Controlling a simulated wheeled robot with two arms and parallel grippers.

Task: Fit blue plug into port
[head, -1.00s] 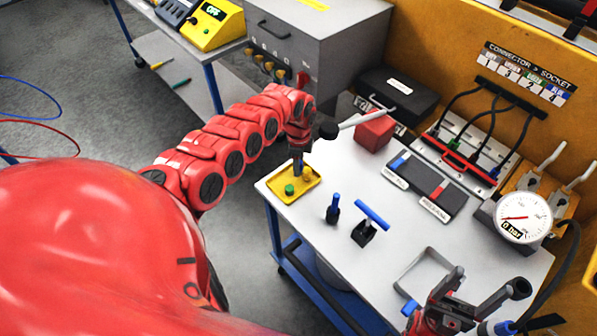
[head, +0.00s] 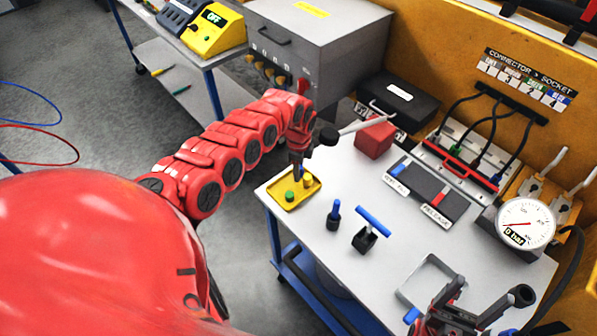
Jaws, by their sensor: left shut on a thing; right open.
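My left gripper (head: 298,158) is over the yellow tray (head: 276,189) at the table's left corner, pointing down. It is shut on a slim, dark blue piece, apparently the blue plug (head: 298,175), whose lower end is at the tray; whether it touches the tray I cannot tell. A green plug (head: 290,197) and a yellow plug (head: 308,182) are in the tray beside it. My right gripper (head: 483,306) is open and empty at the bottom right, near a grey square frame (head: 406,292). I cannot make out which opening is the port.
A blue-topped peg (head: 334,214) and a blue T-handle tool (head: 370,225) stand mid-table. Behind are a red block (head: 375,137), a dark pad with blue and red marks (head: 421,186), a cabled socket panel (head: 462,163) and a pressure gauge (head: 526,222). The table's front middle is clear.

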